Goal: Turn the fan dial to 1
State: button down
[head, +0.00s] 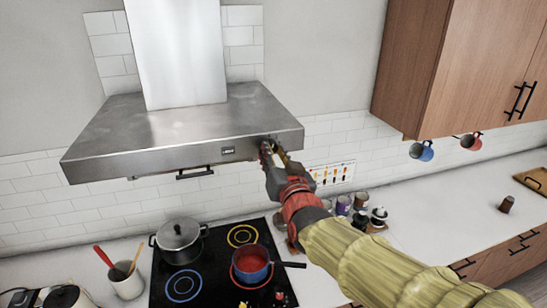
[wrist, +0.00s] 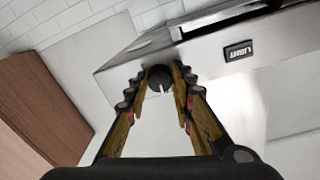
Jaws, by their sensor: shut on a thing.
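The fan dial (wrist: 159,78) is a round black knob with a pale pointer line, on the front face of the range hood (wrist: 205,55). In the wrist view the pointer runs down and slightly right; no numbers can be read around it. My gripper (wrist: 161,82) is shut on the dial, with a finger on each side of it. In the head view my gripper (head: 269,150) is at the right end of the front of the steel hood (head: 190,130), and it hides the dial there.
Below the hood is a black cooktop (head: 215,262) with a lidded pot (head: 179,240) and a red and blue pan (head: 250,263). Mugs (head: 421,150) hang under the wooden cabinet (head: 455,60) at right.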

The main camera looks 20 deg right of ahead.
jog(key=shift+m+b, duration=3.9)
jog(key=shift+b, duration=2.05)
jog(key=shift+r, duration=0.1)
jog(key=c, duration=1.6)
grip_release()
jog(key=shift+o, duration=0.5)
jog(key=s, duration=1.2)
jog(key=shift+a+r, duration=0.15)
jog(key=shift+a, duration=0.05)
